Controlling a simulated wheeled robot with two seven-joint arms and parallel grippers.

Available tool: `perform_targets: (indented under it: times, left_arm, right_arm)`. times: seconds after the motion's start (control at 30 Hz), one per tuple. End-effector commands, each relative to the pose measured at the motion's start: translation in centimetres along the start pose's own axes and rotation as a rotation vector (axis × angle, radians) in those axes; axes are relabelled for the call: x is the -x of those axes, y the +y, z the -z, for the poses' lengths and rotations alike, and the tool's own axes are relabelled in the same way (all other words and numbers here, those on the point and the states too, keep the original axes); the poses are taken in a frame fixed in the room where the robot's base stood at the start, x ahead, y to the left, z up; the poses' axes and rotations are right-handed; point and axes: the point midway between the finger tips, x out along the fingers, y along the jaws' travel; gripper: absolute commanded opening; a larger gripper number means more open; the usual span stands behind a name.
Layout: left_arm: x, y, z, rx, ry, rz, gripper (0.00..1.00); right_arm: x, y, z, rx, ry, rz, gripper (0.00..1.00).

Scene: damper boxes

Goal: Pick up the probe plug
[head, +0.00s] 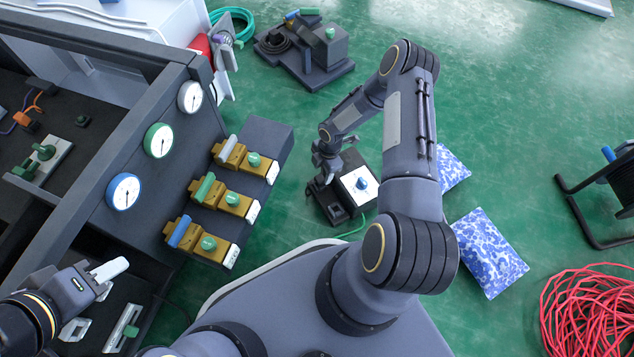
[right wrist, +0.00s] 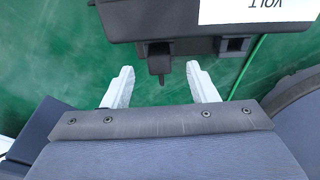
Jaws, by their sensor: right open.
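A dark meter box (head: 358,188) with a white face and a blue knob stands on the green floor; in the right wrist view its dark body (right wrist: 150,18) and a "VOLT" label fill the top. A small black plug-like piece (right wrist: 159,62), seemingly the probe plug, sticks out from its edge. My right gripper (right wrist: 159,82) is open, its pale fingers apart on either side of and just short of that piece, with no visible contact. In the head view my right gripper (head: 319,180) is beside the box, its fingers hard to see. My left gripper (head: 108,270) is at lower left; its opening is unclear.
A green cable (right wrist: 246,68) runs from a second dark socket on the box. Left of it, several brass damper units (head: 222,198) line a dark bench with gauges (head: 124,191). Blue-white bags (head: 488,252) and a red cable coil (head: 590,312) lie at right.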

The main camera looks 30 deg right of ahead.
Motion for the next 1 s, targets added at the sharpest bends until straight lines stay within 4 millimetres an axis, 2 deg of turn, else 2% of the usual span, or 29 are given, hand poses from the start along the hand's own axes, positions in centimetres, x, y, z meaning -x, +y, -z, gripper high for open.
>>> perform_targets:
  times: [0.33,0.43,0.63,1.0]
  left_arm:
    - [-2.6,-1.2,-1.3,0.0,0.0,0.0,0.36]
    - [-2.7,-1.2,-1.4,0.0,0.0,0.0,0.36]
    - [-2.6,-1.2,-1.3,0.0,0.0,0.0,0.36]
    - [-2.6,-1.2,-1.3,0.0,0.0,0.0,0.36]
  right_arm:
    - [-4.8,0.1,0.4,0.0,0.0,0.001,0.53]
    - [-5.3,0.2,0.4,0.0,0.0,0.0,0.53]
    - [-5.2,0.1,0.5,-0.001,0.0,0.0,0.53]
    - [-5.2,0.1,0.5,-0.001,0.0,0.0,0.04]
